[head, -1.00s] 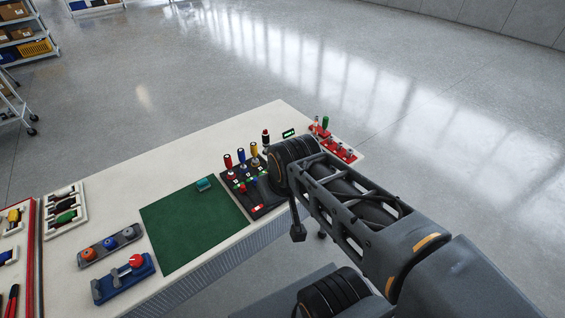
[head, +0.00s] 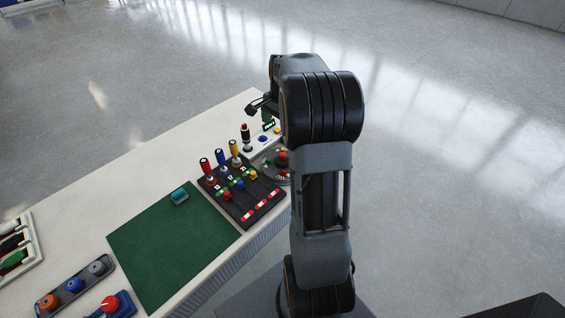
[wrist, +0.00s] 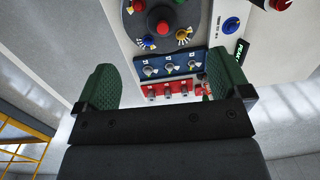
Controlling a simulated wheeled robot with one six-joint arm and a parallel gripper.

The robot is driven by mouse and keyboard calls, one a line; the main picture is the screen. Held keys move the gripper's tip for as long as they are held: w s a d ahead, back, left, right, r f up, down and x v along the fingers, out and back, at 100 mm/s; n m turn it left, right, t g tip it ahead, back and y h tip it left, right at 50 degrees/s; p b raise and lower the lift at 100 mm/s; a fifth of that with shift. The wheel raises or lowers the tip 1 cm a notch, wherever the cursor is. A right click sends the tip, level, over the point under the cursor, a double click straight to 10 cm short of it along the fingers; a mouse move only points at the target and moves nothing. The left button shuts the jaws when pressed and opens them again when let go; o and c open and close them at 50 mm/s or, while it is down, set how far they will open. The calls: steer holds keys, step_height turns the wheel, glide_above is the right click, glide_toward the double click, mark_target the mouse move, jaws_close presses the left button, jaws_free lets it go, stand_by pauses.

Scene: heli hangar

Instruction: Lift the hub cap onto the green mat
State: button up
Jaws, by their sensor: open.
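The green mat (head: 170,245) lies flat on the bench, with a small teal block (head: 180,196) on its far edge. No part is clearly labelled as the hub cap. The likeliest is the red domed cap (wrist: 164,28) at the centre of a round grey disc (wrist: 135,24), among small coloured knobs. In the head view the disc (head: 267,172) is partly hidden by my arm. My gripper (head: 262,104) is above the bench's far end, partly hidden by my arm. In the wrist view my gripper (wrist: 163,85) has its green fingers wide apart with nothing between them touching.
A black panel (head: 262,209) with red, blue and yellow handles stands between mat and disc. A blue dial panel (wrist: 170,65) and a red rack (wrist: 182,87) lie near the disc. Button units (head: 73,285) sit left of the mat.

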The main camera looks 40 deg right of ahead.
steer(key=d+f+m, duration=0.2)
steer(key=d+f, duration=0.2)
glide_above(283, 154)
steer(key=f, duration=0.6)
steer(key=shift+s+d+f, duration=0.1)
steer(key=shift+d+f, duration=0.3)
steer(key=shift+a+f+p, duration=0.15)
steer(key=shift+a+f, duration=0.05)
steer(key=shift+f, duration=1.4)
steer(key=shift+a+f+p, duration=0.15)
steer(key=shift+a+f, duration=0.05)
steer(key=shift+f, duration=1.4)
steer(key=shift+c, duration=0.2)
steer(key=c, duration=1)
steer(key=shift+o, duration=0.2)
steer(key=shift+r, duration=0.2)
